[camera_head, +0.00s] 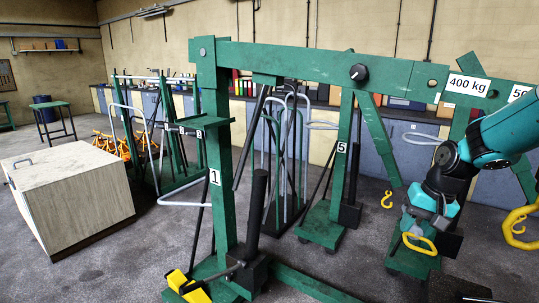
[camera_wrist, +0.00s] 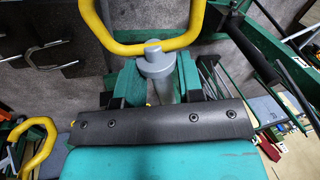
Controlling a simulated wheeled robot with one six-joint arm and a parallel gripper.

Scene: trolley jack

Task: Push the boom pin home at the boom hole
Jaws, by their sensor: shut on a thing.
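My gripper (camera_head: 432,205) hangs low at the right of the head view, in front of the green cranes. It is shut on the boom pin, which has a yellow loop handle (camera_head: 417,243). In the wrist view the pin's grey round head (camera_wrist: 155,62) and yellow loop stand just beyond my fingers (camera_wrist: 157,85); its shank is mostly hidden. The green boom (camera_head: 300,62) of crane 1 runs across the top to the right.
Crane 1's post (camera_head: 217,150) stands in the centre left, with yellow-ended parts at its foot. Crane 5 (camera_head: 342,160) is behind. A yellow hook (camera_head: 386,200) hangs left of my gripper. A box (camera_head: 75,190) stands at left, with open floor beside it.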

